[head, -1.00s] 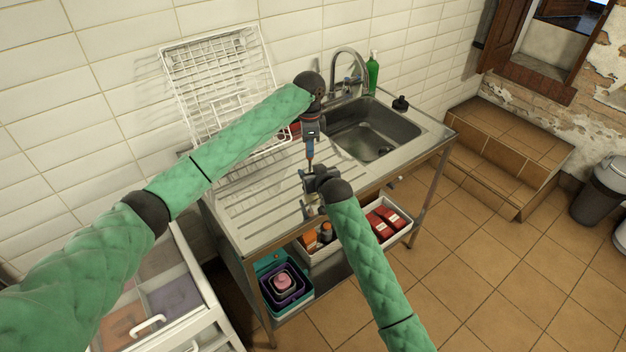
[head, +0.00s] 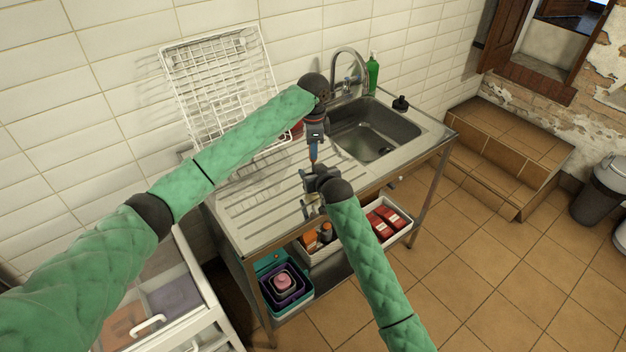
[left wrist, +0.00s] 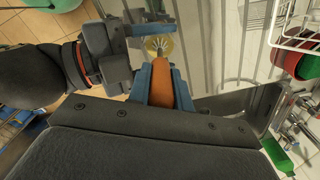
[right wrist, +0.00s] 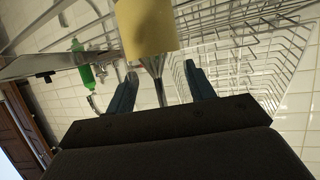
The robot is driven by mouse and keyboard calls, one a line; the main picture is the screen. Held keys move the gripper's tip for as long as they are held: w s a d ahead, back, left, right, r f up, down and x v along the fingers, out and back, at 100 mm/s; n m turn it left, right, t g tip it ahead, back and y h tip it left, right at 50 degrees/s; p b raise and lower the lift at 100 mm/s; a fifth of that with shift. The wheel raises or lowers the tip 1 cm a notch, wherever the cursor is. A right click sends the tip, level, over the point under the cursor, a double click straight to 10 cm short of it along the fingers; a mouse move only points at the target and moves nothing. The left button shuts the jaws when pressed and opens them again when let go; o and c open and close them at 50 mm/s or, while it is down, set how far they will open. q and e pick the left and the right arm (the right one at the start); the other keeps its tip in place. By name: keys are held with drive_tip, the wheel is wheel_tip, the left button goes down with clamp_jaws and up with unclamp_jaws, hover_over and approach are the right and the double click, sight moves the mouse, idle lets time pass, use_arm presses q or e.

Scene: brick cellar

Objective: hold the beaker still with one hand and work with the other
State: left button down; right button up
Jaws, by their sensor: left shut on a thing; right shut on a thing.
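My left gripper (head: 314,150) is above the drainboard, shut on the orange handle (left wrist: 163,84) of a whisk and pointing down. The metal whisk wires (right wrist: 153,64) reach into yellow contents (right wrist: 147,25), seen in the right wrist view. The beaker (left wrist: 159,47) around them looks clear; its walls are hard to make out. My right gripper (head: 315,184) is just below the left one, shut on the beaker at the drainboard's front edge. In the head view the right gripper hides most of the beaker.
A steel sink (head: 372,133) with a tap (head: 349,66) and a green bottle (head: 373,72) is at the right. A white wire rack (head: 222,85) leans on the wall. Bins, including a teal one (head: 284,312), stand on the shelf below.

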use_arm(q)
drive_tip(key=shift+r, duration=0.1)
idle(0.5)
drive_tip(key=shift+r, duration=6.2)
use_arm(e)
drive_tip(key=o, duration=1.1)
drive_tip(key=shift+o, duration=0.2)
drive_tip(key=shift+s, duration=0.1)
drive_tip(key=v, duration=1.1)
drive_tip(key=shift+s+d, duration=0.2)
drive_tip(key=shift+s, duration=0.15)
use_arm(q)
drive_tip(key=shift+f, duration=0.1)
